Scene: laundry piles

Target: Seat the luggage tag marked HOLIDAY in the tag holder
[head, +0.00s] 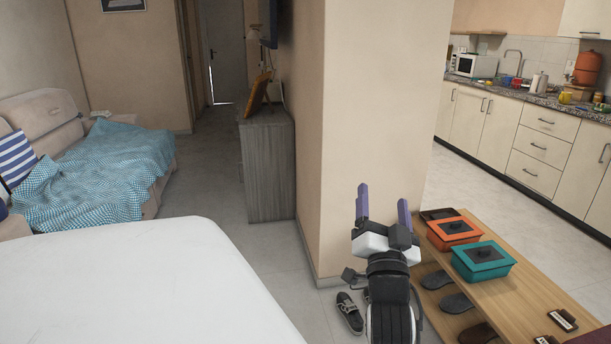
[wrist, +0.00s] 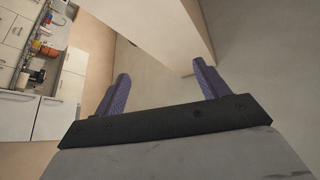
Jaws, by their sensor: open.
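My gripper (head: 383,206) is open and empty, with its two purple fingers apart in front of the wall pillar. In the wrist view the open fingers (wrist: 161,74) have only floor and walls between and beyond them. Two small dark pieces with pale labels, one a dark labelled piece (head: 563,320) and the other cut by the bottom edge (head: 546,340), are at the lower right of the wooden bench. Their lettering is too small to read, and I cannot tell whether they are tags or holders. I cannot identify the HOLIDAY tag or the tag holder.
The wooden bench (head: 510,302) carries an orange lidded box (head: 453,232), a teal lidded box (head: 483,262) and a dark tray (head: 438,214). Shoes (head: 350,312) are on the floor and under it. A pillar (head: 367,100) stands close ahead. A white surface (head: 130,285) fills the lower left.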

